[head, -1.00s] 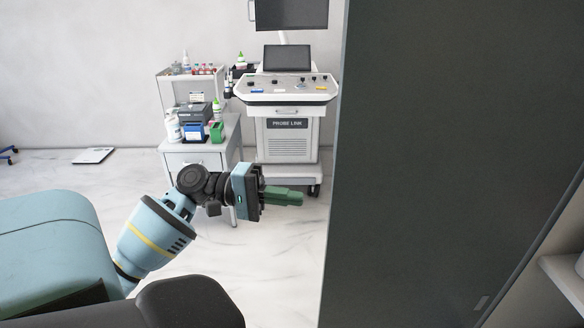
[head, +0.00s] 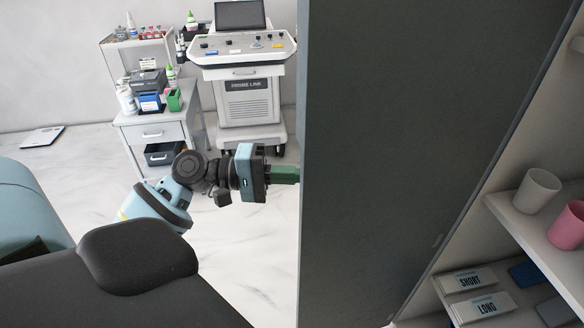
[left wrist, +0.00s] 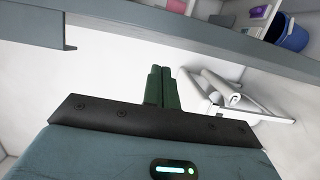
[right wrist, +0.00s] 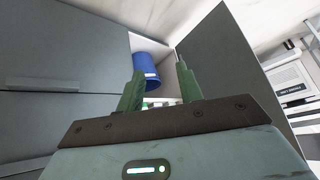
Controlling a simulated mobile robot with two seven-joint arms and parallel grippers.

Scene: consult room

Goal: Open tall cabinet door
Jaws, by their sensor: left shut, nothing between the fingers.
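The dark grey tall cabinet door (head: 400,130) stands open in the head view, with the shelved interior visible to its right. The door also shows at right in the right wrist view (right wrist: 225,65). My left gripper (head: 285,174) is shut and empty at the door's left edge. Its fingertips meet or pass behind that edge; I cannot tell whether they touch. The left wrist view shows its green fingers (left wrist: 161,87) together. My right gripper (right wrist: 158,85) is open and empty, facing the cabinet opening. It is out of the head view.
Cabinet shelves hold a white cup (head: 538,190), a pink cup (head: 568,225) and boxes marked SHORT (head: 470,281) and LONG (head: 482,308). A blue bin (right wrist: 146,70) shows inside. A small side cart (head: 150,130) and a PROBE LINK machine (head: 245,85) stand behind my left arm. Floor between is clear.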

